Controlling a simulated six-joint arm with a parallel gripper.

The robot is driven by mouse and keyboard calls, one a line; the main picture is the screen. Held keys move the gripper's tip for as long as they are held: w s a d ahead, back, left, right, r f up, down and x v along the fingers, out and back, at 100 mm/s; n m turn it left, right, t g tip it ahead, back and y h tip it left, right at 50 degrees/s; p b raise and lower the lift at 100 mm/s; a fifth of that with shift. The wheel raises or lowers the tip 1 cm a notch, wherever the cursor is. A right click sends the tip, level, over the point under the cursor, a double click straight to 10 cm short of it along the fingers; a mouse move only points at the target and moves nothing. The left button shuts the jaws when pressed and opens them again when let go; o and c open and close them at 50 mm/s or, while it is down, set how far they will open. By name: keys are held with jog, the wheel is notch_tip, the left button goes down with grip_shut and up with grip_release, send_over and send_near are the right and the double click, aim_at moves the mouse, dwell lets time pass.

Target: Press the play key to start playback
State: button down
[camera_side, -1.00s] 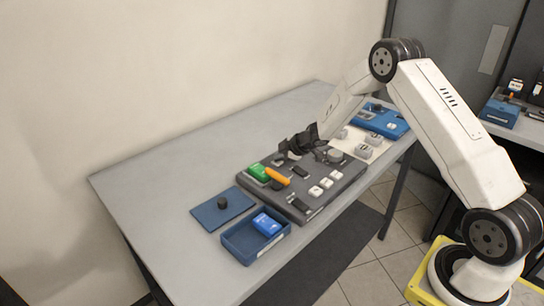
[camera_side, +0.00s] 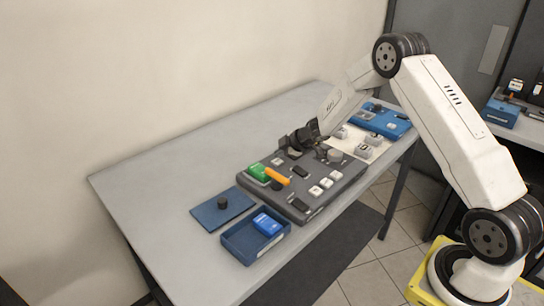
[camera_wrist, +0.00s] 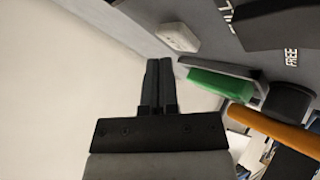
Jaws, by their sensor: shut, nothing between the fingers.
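A dark grey console (camera_side: 275,205) lies on the table. Several white keys (camera_side: 326,183) sit near its front right edge; their symbols are too small to tell which is the play key. A green block (camera_side: 258,171) and an orange bar (camera_side: 277,175) are at its left part. My gripper (camera_side: 292,147) is over the console's far edge, behind the white keys and away from them. In the wrist view my gripper (camera_wrist: 160,65) shows its two dark fingers together, with nothing between them. The green block (camera_wrist: 222,84) and orange bar (camera_wrist: 272,128) are to its right.
A blue open box (camera_side: 240,246) holding a blue item stands left of the console, with a blue plate (camera_side: 217,213) bearing a dark knob behind it. Grey blocks on a pale panel (camera_side: 347,141) and a blue unit (camera_side: 380,120) lie to the right. The table's left part (camera_side: 170,190) is clear.

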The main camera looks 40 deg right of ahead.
aim_at(280, 162)
jog(key=shift+r, duration=0.15)
jog(key=shift+r, duration=2.4)
jog(key=shift+s+a+r+m+h, duration=0.25)
jog(key=shift+a+r+m+h, duration=0.05)
jog(key=shift+a+r, duration=0.1)
jog(key=s+a+r+m+g, duration=0.1)
jog(key=s+a+m+g, duration=0.1)
jog(key=s, duration=0.8)
jog(key=s+a+r+m+g+h, duration=0.1)
jog(key=s+a+m+g, duration=0.1)
jog(key=s+a+m, duration=0.3)
jog(key=s+a+r+m+g, duration=0.1)
jog(key=s+a, duration=0.5)
jog(key=s, duration=0.8)
jog(key=m+g, duration=0.1)
jog(key=m, duration=0.1)
jog(key=shift+s+a+m, duration=0.3)
jog(key=shift+m, duration=0.1)
